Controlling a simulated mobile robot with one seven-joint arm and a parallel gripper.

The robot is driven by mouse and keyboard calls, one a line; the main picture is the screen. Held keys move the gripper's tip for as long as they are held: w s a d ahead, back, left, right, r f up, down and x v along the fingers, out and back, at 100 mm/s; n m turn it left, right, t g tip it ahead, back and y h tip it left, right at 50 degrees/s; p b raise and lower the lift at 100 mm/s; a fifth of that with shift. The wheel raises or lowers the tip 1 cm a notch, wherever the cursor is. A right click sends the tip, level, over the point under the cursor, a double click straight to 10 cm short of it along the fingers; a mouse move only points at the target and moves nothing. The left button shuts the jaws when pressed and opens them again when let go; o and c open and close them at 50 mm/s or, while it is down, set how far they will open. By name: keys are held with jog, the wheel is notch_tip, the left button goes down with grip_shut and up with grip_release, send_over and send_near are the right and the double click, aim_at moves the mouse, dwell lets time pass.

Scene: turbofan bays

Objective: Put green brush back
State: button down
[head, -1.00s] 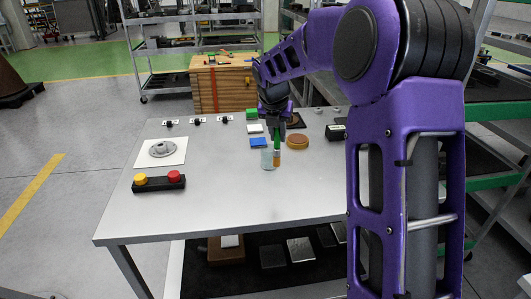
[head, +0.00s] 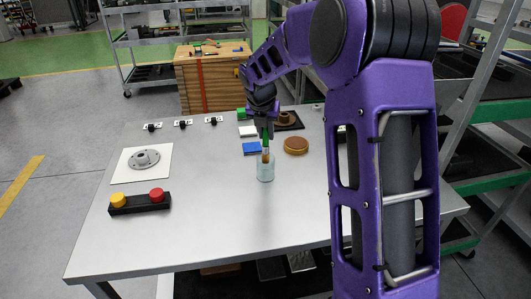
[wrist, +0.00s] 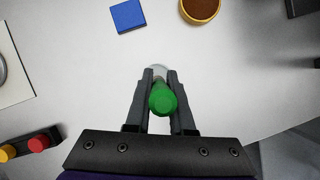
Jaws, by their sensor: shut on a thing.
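My gripper (head: 264,134) is shut on the green brush (head: 265,143) and holds it upright, bristle end down. The round green handle end (wrist: 163,100) shows between the fingers in the wrist view. A clear glass jar (head: 265,173) stands on the grey table directly under the gripper. The brush's brown lower end lines up with the jar's mouth and appears to be at or just inside it; the exact depth is hard to tell. In the wrist view a bit of the jar's rim (wrist: 160,70) shows beyond the handle, the rest being hidden.
A blue block (head: 251,148) and a round brown-topped dish (head: 296,145) lie just behind the jar. A button box (head: 139,203) with yellow and red buttons and a white plate with a grey flange (head: 145,159) are at left. The table's front middle is clear.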

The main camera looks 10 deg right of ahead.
aim_at(265, 145)
jog(key=shift+f+b, duration=0.4)
jog(key=shift+f, duration=2.3)
jog(key=shift+f, duration=0.15)
jog(key=c, duration=0.8)
grip_release()
jog(key=shift+r, duration=0.55)
jog(key=p+v, duration=0.1)
jog(key=v, duration=1)
jog(key=shift+s+r+p, duration=0.1)
jog(key=shift+s+p, duration=0.15)
jog(key=shift+p, duration=0.05)
